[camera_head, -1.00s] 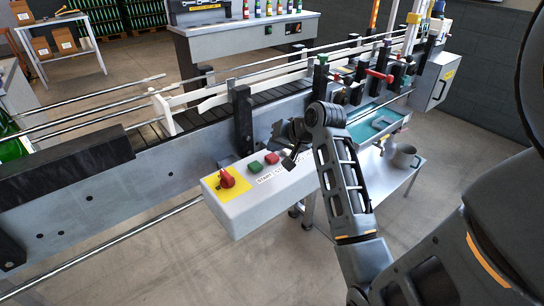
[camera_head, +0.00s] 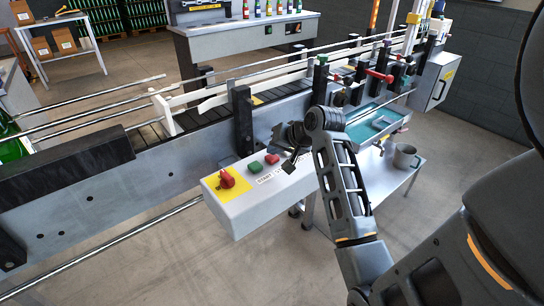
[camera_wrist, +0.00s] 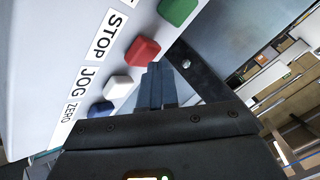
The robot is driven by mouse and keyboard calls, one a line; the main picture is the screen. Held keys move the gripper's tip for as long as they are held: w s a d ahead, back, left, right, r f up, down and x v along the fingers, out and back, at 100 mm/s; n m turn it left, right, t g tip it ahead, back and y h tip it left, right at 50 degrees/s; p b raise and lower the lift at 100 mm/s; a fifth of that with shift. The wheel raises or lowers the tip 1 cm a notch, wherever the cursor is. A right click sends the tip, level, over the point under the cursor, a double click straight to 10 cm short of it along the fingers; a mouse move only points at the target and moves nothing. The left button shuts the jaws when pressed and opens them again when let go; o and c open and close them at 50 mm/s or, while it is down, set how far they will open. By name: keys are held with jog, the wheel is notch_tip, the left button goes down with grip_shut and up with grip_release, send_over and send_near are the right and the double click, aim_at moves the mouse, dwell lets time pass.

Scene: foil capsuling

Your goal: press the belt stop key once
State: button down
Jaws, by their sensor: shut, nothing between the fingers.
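The control box (camera_head: 262,208) is pale grey and sits on the near side of the conveyor. Its red stop key (camera_head: 272,159) is beside a green key (camera_head: 254,167). In the wrist view the red key (camera_wrist: 142,50) lines up with the label STOP (camera_wrist: 103,37). My gripper (camera_wrist: 154,70) is shut and empty. Its fingertips appear right beside the red key's lower edge, between it and the white key's side. I cannot tell whether they touch it. In the head view my gripper (camera_head: 289,165) is just right of the red key.
A white key (camera_wrist: 118,87) and a blue key (camera_wrist: 100,108) follow the red one, by the JOG and ZERO labels. Conveyor rails (camera_head: 240,78) run behind. A metal pot (camera_head: 405,156) stands at right.

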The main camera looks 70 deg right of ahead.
aim_at(275, 158)
jog(key=shift+f, duration=0.55)
dwell(0.9)
jog(key=shift+r, duration=0.1)
jog(key=shift+r+p, duration=0.9)
jog(key=shift+p, duration=0.1)
notch_tip(275, 158, up, 3)
jog(key=p, duration=0.3)
jog(key=shift+r+p, duration=0.45)
jog(key=shift+r, duration=0.55)
